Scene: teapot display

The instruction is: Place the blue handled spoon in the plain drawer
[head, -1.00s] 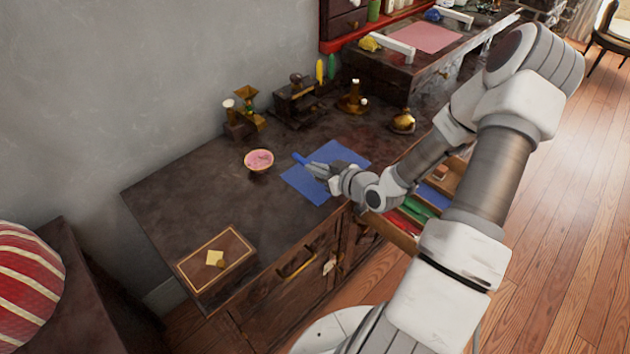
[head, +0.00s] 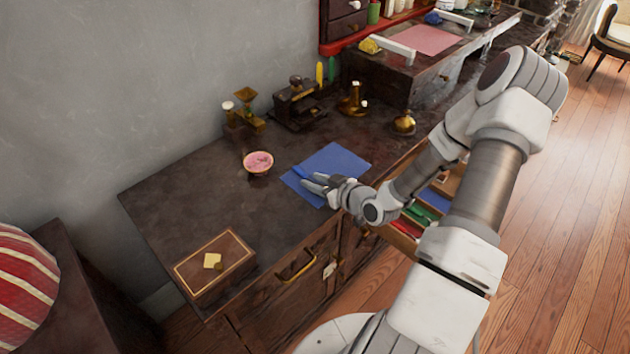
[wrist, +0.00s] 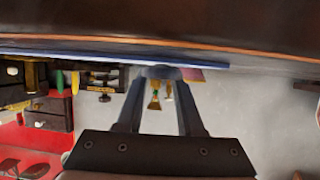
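My gripper (head: 312,184) is low over the blue mat (head: 345,162) on the dark counter, pointing left. Its fingers look apart in the head view and in the wrist view (wrist: 160,78), where a gap shows between them. The blue handle (head: 300,172) of the spoon shows at the fingertips, over the mat's left part. The rest of the spoon is hidden by my gripper. In the wrist view a blue-grey shape lies at the tips; I cannot tell whether they touch it. An open drawer (head: 400,229) with coloured sections is partly hidden behind my arm.
A pink-topped bowl (head: 258,161) stands left of the mat. A brown box (head: 216,270) sits at the front left. Brass pieces (head: 353,100) and a dark apparatus (head: 298,103) stand at the back. The counter between bowl and box is clear.

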